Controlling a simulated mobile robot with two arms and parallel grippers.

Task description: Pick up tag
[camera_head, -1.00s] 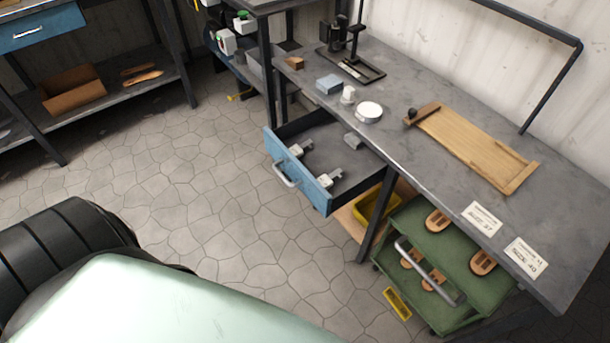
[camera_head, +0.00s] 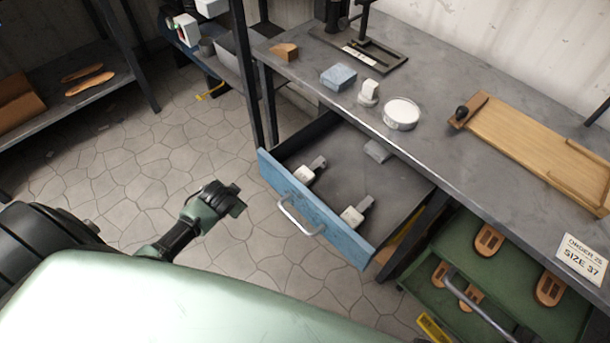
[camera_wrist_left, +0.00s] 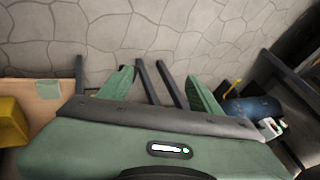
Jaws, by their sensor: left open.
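A white card lettered "ORDER 25 SIZE 37" (camera_head: 582,260) lies flat on the front part of the grey workbench (camera_head: 475,170), at the right edge of the head view. It is the only lettered card in view, and I cannot tell whether it is the tag. Two small white pieces with grey ends, the nearer (camera_head: 356,211) and the farther (camera_head: 309,171), lie in the open blue drawer (camera_head: 325,228). My left gripper (camera_head: 236,200) is over the floor, left of the drawer and apart from it. In the left wrist view its green fingers (camera_wrist_left: 162,88) are spread with nothing between them. My right gripper is not in view.
On the bench are a round white tin (camera_head: 401,113), a blue block (camera_head: 338,77), a wooden board (camera_head: 530,140) and a black press stand (camera_head: 365,45). The drawer juts into open floor.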

